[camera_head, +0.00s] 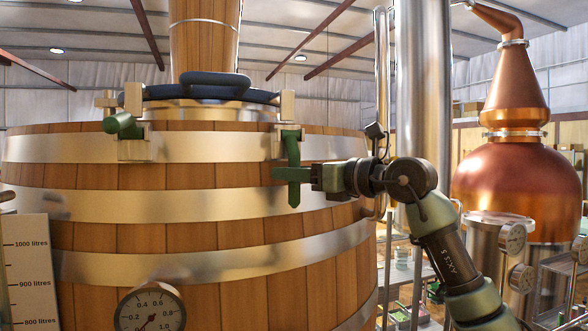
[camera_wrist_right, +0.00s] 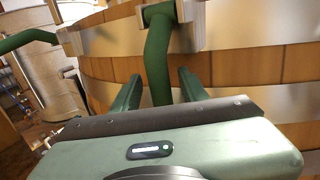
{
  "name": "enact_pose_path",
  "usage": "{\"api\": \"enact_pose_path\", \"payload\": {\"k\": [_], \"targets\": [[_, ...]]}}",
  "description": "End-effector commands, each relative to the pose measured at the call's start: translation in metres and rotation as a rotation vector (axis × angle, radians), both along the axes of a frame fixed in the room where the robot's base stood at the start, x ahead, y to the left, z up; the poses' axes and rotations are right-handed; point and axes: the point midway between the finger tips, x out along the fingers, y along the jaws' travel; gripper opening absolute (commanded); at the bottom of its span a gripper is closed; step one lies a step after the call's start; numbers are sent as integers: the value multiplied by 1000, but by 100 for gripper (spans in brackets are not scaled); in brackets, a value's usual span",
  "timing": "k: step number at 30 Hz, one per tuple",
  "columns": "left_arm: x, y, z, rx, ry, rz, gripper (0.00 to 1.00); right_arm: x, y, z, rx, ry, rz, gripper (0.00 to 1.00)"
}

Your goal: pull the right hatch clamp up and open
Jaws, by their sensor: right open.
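The right hatch clamp (camera_head: 292,150) is a green lever hanging down from a pale metal bracket on the wooden vat's upper rim. My right gripper (camera_head: 284,174) is at the lever's lower part, reaching in from the right. In the right wrist view, the green lever (camera_wrist_right: 158,55) runs down between my two open green fingers (camera_wrist_right: 160,88), with a gap visible on each side. I cannot tell whether a finger touches it. The left hatch clamp (camera_head: 123,125) has its green handle sticking out from its bracket. The hatch (camera_head: 210,88) has a dark rim. My left gripper is not in view.
The wooden vat (camera_head: 230,235) with metal bands fills the left and middle. A pressure gauge (camera_head: 150,312) and a litre scale (camera_head: 28,270) are low on the left. A steel column (camera_head: 423,100) and a copper still (camera_head: 515,185) stand on the right.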

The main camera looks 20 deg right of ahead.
Motion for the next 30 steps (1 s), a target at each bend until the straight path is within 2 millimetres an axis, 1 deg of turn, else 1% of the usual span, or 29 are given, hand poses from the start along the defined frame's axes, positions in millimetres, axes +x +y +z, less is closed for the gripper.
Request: {"api": "enact_pose_path", "payload": {"k": [4,5,6,8,9,10,30], "targets": [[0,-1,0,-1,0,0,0,0,0,-1,0,0,0,44],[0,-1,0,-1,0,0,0,0,0,-1,0,0,0,41],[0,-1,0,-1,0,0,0,0,0,-1,0,0,0,30],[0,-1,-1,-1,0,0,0,0,0,-1,0,0,0,14],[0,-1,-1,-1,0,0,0,0,0,-1,0,0,1,2],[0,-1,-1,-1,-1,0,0,0,0,-1,0,0,0,0],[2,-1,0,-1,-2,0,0,0,0,0,1,-1,1,0]]}}
